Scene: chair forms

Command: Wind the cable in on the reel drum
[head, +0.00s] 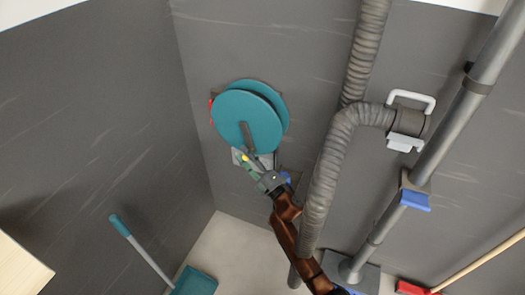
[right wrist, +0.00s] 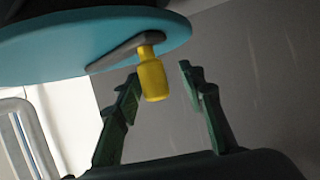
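The teal reel drum (head: 262,108) is mounted on the grey wall in the head view, its round disc facing me. A dark crank arm (head: 247,135) runs down its face to a yellow knob (head: 245,158); the knob also shows in the right wrist view (right wrist: 153,80). My right gripper (head: 250,163) is at the knob. In the right wrist view its green fingers (right wrist: 158,75) are apart, with the knob between their tips, nearer the left finger. A little red shows at the drum's left edge; I cannot tell whether it is cable. My left gripper is out of view.
A ribbed grey hose (head: 325,170) hangs right of the drum, close to my right arm. A grey pipe (head: 455,120) with a blue-tipped bracket slants further right. A teal dustpan (head: 195,282) stands low at left. The wall left of the drum is clear.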

